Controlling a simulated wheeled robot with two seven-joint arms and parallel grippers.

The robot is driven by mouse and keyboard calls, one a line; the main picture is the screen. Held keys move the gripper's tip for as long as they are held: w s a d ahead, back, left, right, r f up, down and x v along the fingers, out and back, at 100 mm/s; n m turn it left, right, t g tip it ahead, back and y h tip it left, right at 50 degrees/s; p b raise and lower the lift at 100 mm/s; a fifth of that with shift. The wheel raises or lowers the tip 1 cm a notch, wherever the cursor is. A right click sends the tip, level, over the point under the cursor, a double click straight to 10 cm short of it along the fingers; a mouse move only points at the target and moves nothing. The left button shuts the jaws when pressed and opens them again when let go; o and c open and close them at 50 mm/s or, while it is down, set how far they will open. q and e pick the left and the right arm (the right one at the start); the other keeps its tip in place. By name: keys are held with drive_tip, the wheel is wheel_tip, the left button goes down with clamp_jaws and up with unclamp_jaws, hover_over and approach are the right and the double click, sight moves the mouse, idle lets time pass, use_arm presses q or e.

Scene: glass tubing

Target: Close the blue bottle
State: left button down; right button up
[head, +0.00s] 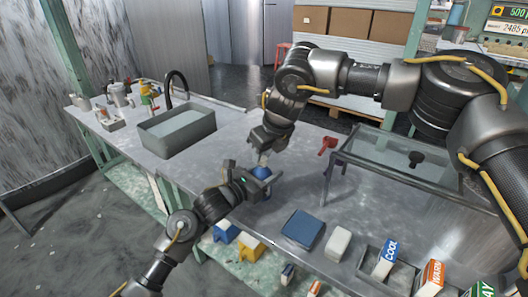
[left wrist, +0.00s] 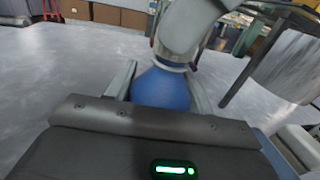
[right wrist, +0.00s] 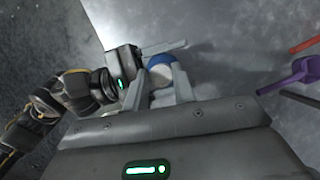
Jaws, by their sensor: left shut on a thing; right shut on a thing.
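The blue bottle (head: 261,171) stands upright at the middle of the table. My left gripper (head: 258,181) is shut on it from the near left; in the left wrist view its fingers lie on both sides of the round blue body (left wrist: 160,90). My right gripper (head: 264,153) is directly above the bottle. In the right wrist view its fingers are shut on a small pale piece (right wrist: 161,97), likely the cap, in line with the bottle (right wrist: 160,60). The right gripper hides most of the bottle's neck, so I cannot tell whether the cap is seated.
A glass-topped stand (head: 400,160) is to the right, with a red tool (head: 327,144) beside it. A sink (head: 177,133) is at the back left. A blue box (head: 302,229), a white block (head: 338,243) and labelled cartons (head: 430,277) are near the front edge.

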drive_tip(key=m+h, duration=0.1)
drive_tip(key=m, duration=0.1)
drive_tip(key=m+t, duration=0.1)
drive_tip(key=m, duration=0.1)
drive_tip(key=shift+s+a+m+h, duration=0.1)
drive_tip(key=shift+a+m+h, duration=0.1)
drive_tip(key=shift+m+h, duration=0.2)
drive_tip(key=m+h, duration=0.1)
drive_tip(key=m, duration=0.2)
drive_tip(key=shift+a, duration=0.1)
drive_tip(key=m+h, duration=0.2)
drive_tip(key=m, duration=0.2)
drive_tip(key=shift+m+h, duration=0.3)
drive_tip(key=shift+m, duration=1)
drive_tip(key=o, duration=0.9)
drive_tip(key=shift+o, duration=0.2)
drive_tip(key=shift+r, duration=2.25)
